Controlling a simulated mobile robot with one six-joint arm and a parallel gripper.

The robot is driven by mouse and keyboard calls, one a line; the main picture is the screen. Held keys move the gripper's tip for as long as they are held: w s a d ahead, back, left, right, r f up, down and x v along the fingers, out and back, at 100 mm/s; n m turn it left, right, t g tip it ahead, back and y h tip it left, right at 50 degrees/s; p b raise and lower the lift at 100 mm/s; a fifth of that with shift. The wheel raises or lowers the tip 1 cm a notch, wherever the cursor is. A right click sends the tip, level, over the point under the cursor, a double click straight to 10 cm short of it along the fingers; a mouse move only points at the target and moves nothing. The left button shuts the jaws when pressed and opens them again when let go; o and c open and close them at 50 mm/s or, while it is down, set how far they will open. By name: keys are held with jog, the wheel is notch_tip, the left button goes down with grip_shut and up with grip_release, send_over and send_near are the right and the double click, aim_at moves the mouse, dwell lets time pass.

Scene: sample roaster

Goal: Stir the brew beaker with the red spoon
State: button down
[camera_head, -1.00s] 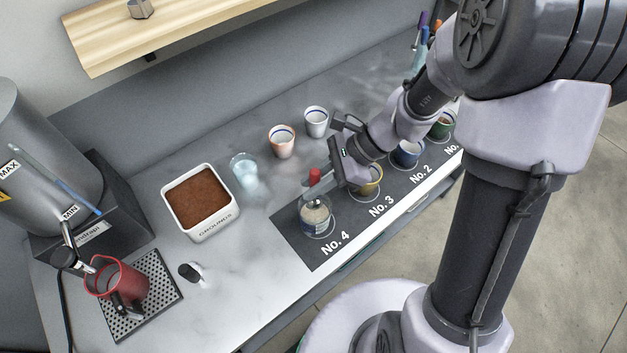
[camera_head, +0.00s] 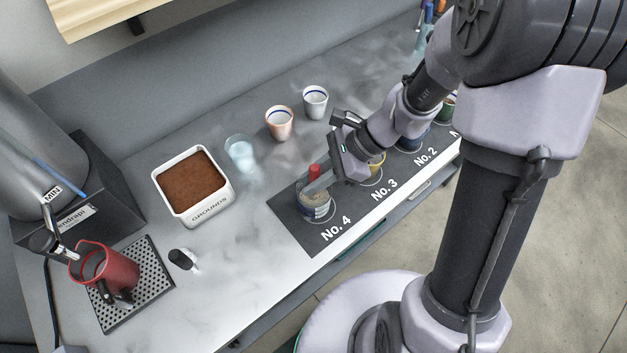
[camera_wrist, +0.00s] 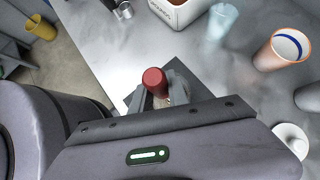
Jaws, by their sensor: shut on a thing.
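The red spoon shows mainly as its red handle end (camera_head: 314,171), which stands up between the fingers of my gripper (camera_head: 318,184). In the wrist view the red spoon (camera_wrist: 154,80) is held between both fingers of my gripper (camera_wrist: 160,95). The brew beaker (camera_head: 314,209), a clear glass with pale brown contents, stands on the No. 4 spot, directly under the fingers. The lower spoon is hidden by the fingers and the beaker, so I cannot tell how deep it sits.
A dark mat (camera_head: 287,207) carries further cups at No. 3 and No. 2. A glass of pale blue liquid (camera_head: 240,153), a white grounds box (camera_head: 210,207) and two cups stand behind and left. A red pitcher (camera_head: 118,268) stands at the front left.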

jog(key=shift+w+a, duration=0.1)
jog(key=shift+w, duration=0.85)
jog(key=shift+s, duration=0.8)
notch_tip(320, 180, up, 10)
jog(key=p, duration=0.8)
jog(key=shift+f, duration=0.25)
jog(key=shift+r, duration=0.1)
dwell(0.5)
notch_tip(320, 180, up, 4)
jog(key=p, duration=0.4)
jog(key=shift+r, duration=0.1)
jog(key=shift+f, duration=0.2)
